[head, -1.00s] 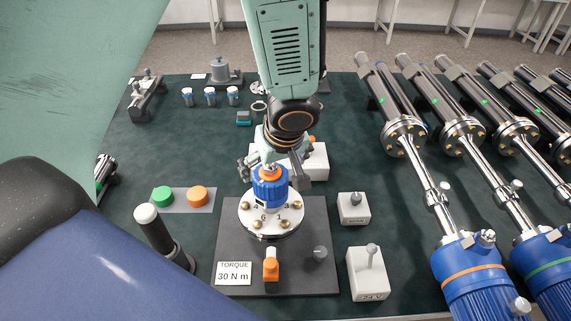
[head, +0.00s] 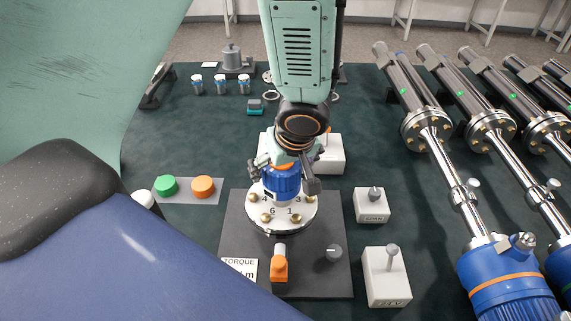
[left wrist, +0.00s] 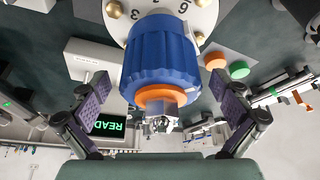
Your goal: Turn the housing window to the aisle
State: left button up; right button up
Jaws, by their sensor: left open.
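The blue housing (head: 281,184) with an orange ring stands upright on a white numbered flange (head: 270,214) with brass bolts, on a dark base plate (head: 234,224). My left gripper (head: 286,175) comes down over the housing from above, its fingers on either side of it. In the left wrist view the housing (left wrist: 160,55) lies between two purple-padded fingers (left wrist: 161,113). Gaps show between pads and housing, so the gripper is open. My right gripper is not in view.
White switch boxes (head: 372,206) (head: 386,278) are to the right. Green (head: 165,185) and orange (head: 203,186) buttons are left. Long metal tubes with blue ends (head: 497,285) fill the right side.

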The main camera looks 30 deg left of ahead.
pick_arm(q)
jog(key=shift+w+a+f, duration=0.15)
jog(key=shift+a+f, duration=0.3)
jog(key=shift+f, duration=0.05)
jog(key=shift+d+r, duration=0.15)
jog(key=shift+d, duration=0.15)
jog(key=shift+d+r, duration=0.1)
jog(key=shift+d, duration=0.05)
jog(key=shift+c, duration=0.3)
jog(key=shift+s, duration=0.2)
jog(key=shift+c, duration=0.7)
jog(key=shift+w+a, duration=0.15)
jog(key=shift+a, duration=0.2)
jog(key=c, duration=0.5)
jog(key=shift+d, duration=0.25)
jog(key=c, duration=0.4)
jog(key=shift+a, duration=0.15)
jog(key=c, duration=0.7)
jog(key=shift+n, duration=0.7)
jog(key=shift+g, duration=0.3)
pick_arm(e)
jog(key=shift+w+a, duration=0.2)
pick_arm(q)
jog(key=shift+w, duration=0.1)
jog(key=shift+n+g, duration=0.3)
jog(key=shift+n, duration=0.6)
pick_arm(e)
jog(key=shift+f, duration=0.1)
